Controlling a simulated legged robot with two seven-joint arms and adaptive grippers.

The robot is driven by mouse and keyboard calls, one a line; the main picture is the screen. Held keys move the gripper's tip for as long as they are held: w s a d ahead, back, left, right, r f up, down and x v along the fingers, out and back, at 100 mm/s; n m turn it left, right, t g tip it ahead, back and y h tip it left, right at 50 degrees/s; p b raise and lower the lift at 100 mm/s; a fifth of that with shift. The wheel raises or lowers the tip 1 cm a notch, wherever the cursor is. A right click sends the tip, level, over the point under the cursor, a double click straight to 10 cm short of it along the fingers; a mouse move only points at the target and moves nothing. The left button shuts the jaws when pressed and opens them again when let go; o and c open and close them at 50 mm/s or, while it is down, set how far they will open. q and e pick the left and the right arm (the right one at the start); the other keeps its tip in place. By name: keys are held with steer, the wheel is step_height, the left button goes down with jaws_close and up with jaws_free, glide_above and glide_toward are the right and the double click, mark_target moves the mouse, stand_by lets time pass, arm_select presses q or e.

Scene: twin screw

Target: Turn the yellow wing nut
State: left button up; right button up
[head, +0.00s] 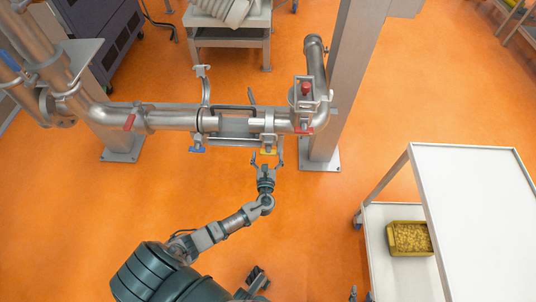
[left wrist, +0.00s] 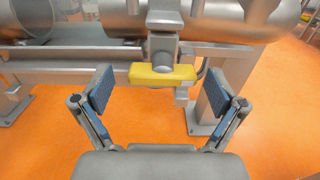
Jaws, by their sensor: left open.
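The yellow wing nut (head: 268,152) sits on the underside of the clamp on the horizontal pipe, right of the middle. In the left wrist view, the yellow wing nut (left wrist: 160,75) is a flat bar lying crosswise at the end of a grey stem. My left gripper (head: 267,160) is just in front of it. Its two blue-padded fingers (left wrist: 168,95) are spread wide, one on each side of the nut, and touch nothing. What seem to be the fingertips of my right gripper (head: 361,295) just show at the bottom edge; the rest is out of view.
A blue wing nut (head: 197,150) is further left on the same pipe fitting. Red handles (head: 129,122) are on the pipe. A grey post (head: 345,80) stands to the right. A white cart (head: 475,215) with a yellow bin (head: 393,240) is at the right. Orange floor is clear between.

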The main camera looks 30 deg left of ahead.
arm_select(q)
steer(key=shift+w+d+r, duration=0.2)
steer(key=shift+d, duration=0.1)
steer(key=shift+a+f, duration=0.1)
steer(key=shift+a, duration=0.25)
steer(key=c, duration=1.1)
steer(key=shift+c, duration=0.2)
arm_select(e)
steer(key=shift+w, duration=0.15)
arm_select(q)
steer(key=shift+d, duration=0.1)
arm_select(e)
steer(key=shift+w+d, duration=0.15)
